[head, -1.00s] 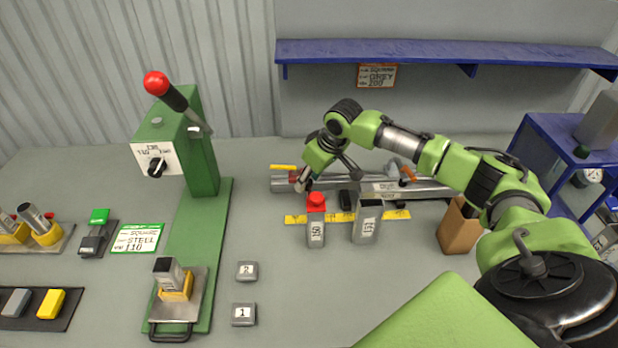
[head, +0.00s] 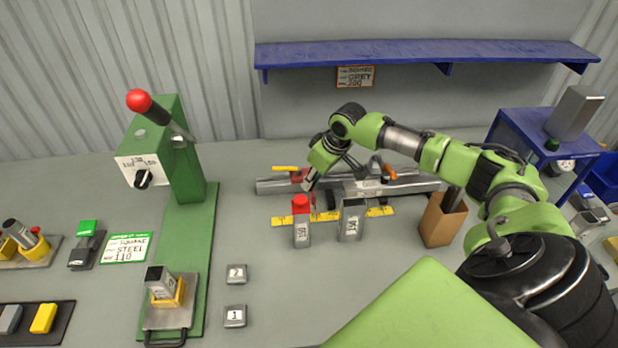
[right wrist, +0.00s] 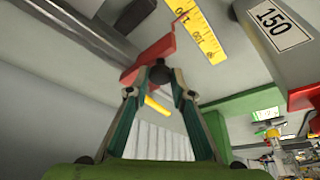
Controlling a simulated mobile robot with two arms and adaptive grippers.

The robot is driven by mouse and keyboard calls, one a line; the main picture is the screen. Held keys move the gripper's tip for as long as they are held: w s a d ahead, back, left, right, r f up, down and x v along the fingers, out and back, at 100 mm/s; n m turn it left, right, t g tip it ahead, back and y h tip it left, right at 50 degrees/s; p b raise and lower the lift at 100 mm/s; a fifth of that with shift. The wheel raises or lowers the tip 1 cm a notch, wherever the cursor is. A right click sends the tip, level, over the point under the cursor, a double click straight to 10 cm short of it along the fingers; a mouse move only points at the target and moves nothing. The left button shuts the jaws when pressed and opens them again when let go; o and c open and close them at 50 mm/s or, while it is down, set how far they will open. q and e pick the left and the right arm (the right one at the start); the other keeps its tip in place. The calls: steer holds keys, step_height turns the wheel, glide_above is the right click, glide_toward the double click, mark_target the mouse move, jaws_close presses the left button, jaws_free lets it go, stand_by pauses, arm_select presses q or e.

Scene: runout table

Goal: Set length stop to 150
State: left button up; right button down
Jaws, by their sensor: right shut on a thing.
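The length stop, a red piece with a yellow lever (head: 285,168), sits on the grey rail (head: 268,186) at the back of the table. My right gripper (head: 308,186) is at the stop, its fingers closed on a small dark knob (right wrist: 158,73) on the red piece (right wrist: 150,60). A red pointer tip reaches the edge of the yellow scale (right wrist: 204,38) in the right wrist view; its exact reading I cannot tell. The scale (head: 285,221) also lies in front of the rail in the head view. My left gripper is not in view.
A red-topped grey block (head: 301,232) and another grey block (head: 351,222) stand at the scale, close to my right gripper. A brown open box (head: 438,228) is to the right. A green lever press (head: 178,215) stands left.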

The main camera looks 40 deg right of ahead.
steer(key=c, duration=1.8)
jaws_free()
steer(key=v, duration=1.2)
steer(key=shift+s+f, duration=0.1)
steer(key=shift+f, duration=0.05)
